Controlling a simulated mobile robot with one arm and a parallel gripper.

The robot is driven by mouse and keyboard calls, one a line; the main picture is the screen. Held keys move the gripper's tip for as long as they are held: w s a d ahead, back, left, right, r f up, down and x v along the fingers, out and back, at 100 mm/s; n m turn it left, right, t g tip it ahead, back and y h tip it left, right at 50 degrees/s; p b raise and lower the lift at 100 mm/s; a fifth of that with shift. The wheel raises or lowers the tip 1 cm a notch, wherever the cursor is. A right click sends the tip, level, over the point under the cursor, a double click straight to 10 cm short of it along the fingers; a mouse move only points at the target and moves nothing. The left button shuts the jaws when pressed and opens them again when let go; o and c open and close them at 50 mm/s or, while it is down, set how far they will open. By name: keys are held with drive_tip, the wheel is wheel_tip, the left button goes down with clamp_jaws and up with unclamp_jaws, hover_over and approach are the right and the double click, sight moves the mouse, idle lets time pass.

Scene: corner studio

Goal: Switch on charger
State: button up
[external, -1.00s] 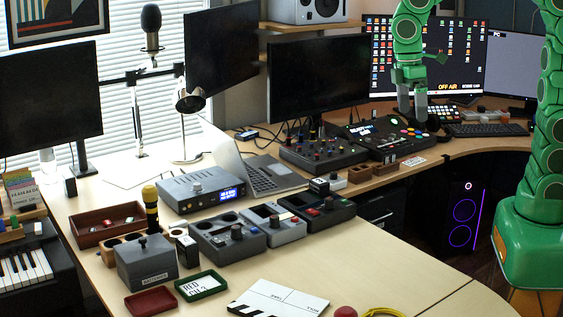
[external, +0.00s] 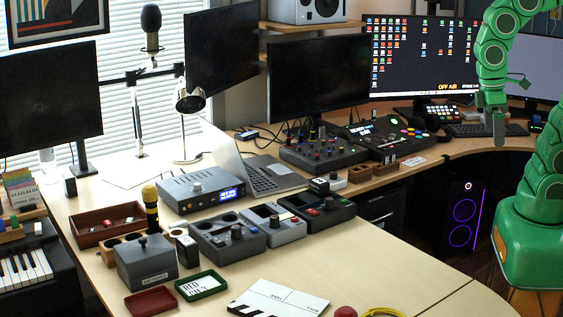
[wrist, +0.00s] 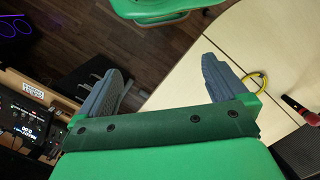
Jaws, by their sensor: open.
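My gripper (external: 494,128) hangs fingers-down at the right of the external view, in front of the keyboard and monitor. In the wrist view my gripper (wrist: 165,68) has its two grey fingers wide apart, with only floor and desk edge between them. No label reading "charger" is legible. Candidate devices are a row of grey control boxes on the desk: a left one (external: 222,240), a middle one (external: 285,228) and a dark right one (external: 326,213). My gripper is far from them. Their switch states are too small to tell.
A batteries box (external: 146,265), green tray (external: 200,287), red tray (external: 152,302) and clapperboard (external: 280,298) stand on the front desk. A laptop (external: 268,176) and mixer (external: 322,152) sit behind. A yellow cable (wrist: 254,82) lies at right in the wrist view.

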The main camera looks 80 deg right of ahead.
drive_tip(key=shift+s+f, duration=0.15)
drive_tip(key=shift+s, duration=0.3)
